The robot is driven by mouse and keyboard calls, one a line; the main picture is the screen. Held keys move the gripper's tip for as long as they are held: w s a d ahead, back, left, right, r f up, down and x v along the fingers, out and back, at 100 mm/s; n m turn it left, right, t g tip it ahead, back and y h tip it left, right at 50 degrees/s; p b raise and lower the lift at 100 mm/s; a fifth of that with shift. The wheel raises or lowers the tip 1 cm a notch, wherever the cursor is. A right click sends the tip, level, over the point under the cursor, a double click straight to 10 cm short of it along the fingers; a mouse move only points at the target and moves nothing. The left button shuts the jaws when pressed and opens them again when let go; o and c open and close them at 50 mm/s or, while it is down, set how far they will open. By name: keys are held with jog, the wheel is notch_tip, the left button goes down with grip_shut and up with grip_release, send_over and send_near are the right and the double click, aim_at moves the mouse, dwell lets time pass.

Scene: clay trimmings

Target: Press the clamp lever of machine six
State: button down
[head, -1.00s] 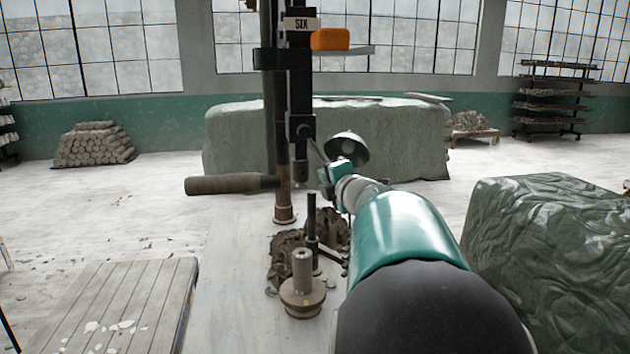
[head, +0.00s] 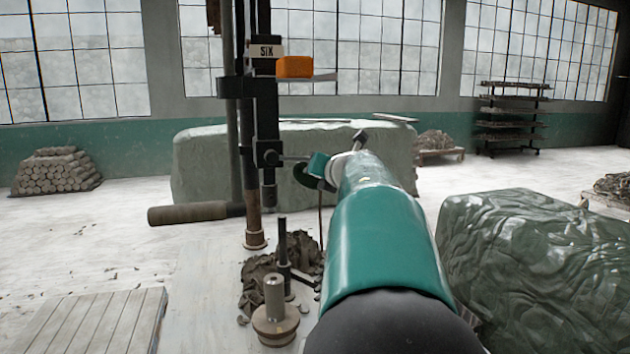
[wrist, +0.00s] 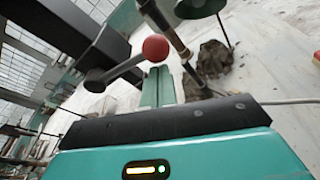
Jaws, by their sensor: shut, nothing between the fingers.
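Machine six is a black column with a "SIX" plate (head: 265,50) in the head view. A thin lever (head: 289,157) sticks out to the right from its lower black block, its end hidden behind my gripper (head: 317,165). The wrist view shows a lever with a red ball knob (wrist: 155,47), its grey shaft running to a dark hub at left. My gripper (wrist: 159,74) is shut and empty, its teal fingers pointing at the knob and showing just below it in the picture. Whether they touch cannot be told.
A wooden-gripped handle (head: 190,213) sticks out left. Clay trimmings (head: 262,272) lie below the column. A covered mound (head: 530,250) stands right.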

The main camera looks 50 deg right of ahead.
jog(key=shift+s+d+r+n, duration=0.1)
jog(key=shift+r+n, duration=0.4)
jog(key=shift+r, duration=0.25)
